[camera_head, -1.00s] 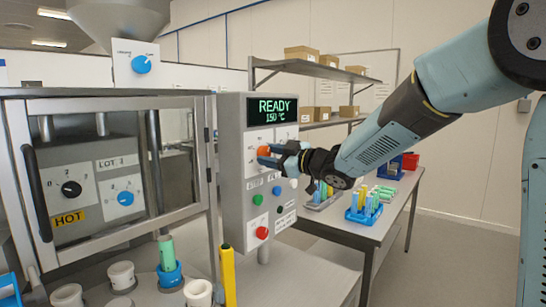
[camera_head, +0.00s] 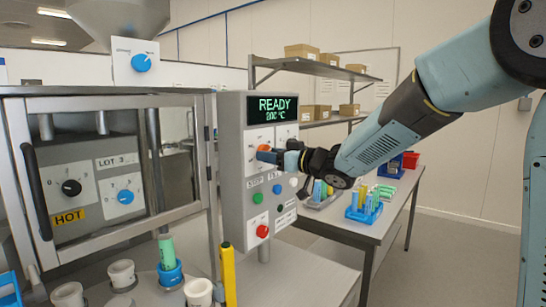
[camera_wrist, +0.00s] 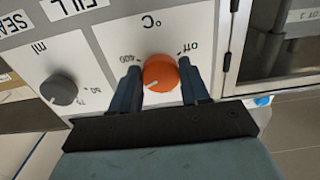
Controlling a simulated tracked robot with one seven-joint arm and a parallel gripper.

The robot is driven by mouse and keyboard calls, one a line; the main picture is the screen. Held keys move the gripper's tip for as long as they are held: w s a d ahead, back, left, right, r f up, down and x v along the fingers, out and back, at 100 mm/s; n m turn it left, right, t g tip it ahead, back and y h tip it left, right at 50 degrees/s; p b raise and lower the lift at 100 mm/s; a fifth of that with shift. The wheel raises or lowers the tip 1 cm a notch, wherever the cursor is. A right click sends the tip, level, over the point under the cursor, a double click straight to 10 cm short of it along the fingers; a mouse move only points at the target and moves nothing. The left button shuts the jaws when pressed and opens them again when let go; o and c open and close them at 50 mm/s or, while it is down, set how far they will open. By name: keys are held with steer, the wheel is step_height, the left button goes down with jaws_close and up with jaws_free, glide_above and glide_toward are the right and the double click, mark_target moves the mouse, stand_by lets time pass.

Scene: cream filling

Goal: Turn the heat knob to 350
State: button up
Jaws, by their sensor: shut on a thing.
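The orange heat knob (camera_wrist: 160,73) sits on the white °C plate of the control panel. In the wrist view the plate is upside down, with "off" and "400" marks at the two sides of the knob. My gripper (camera_wrist: 158,75) is shut on the knob, one finger on each side. In the head view the knob (camera_head: 263,149) is partly hidden by my gripper (camera_head: 270,155). The panel's display (camera_head: 272,109) reads READY and 200 °C.
A grey ml knob (camera_wrist: 59,90) is beside the heat knob. Below it on the panel are buttons, including a red one (camera_head: 262,231). A glass-doored cabinet (camera_head: 110,180) stands left of the panel. A table with tube racks (camera_head: 363,212) stands behind right.

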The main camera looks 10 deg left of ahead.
steer(key=shift+s+a, duration=0.1)
steer(key=shift+a, duration=0.05)
steer(key=o, duration=1)
steer(key=shift+o, duration=0.2)
steer(key=v, duration=1.3)
steer(key=shift+d, duration=0.4)
steer(key=shift+f, duration=0.1)
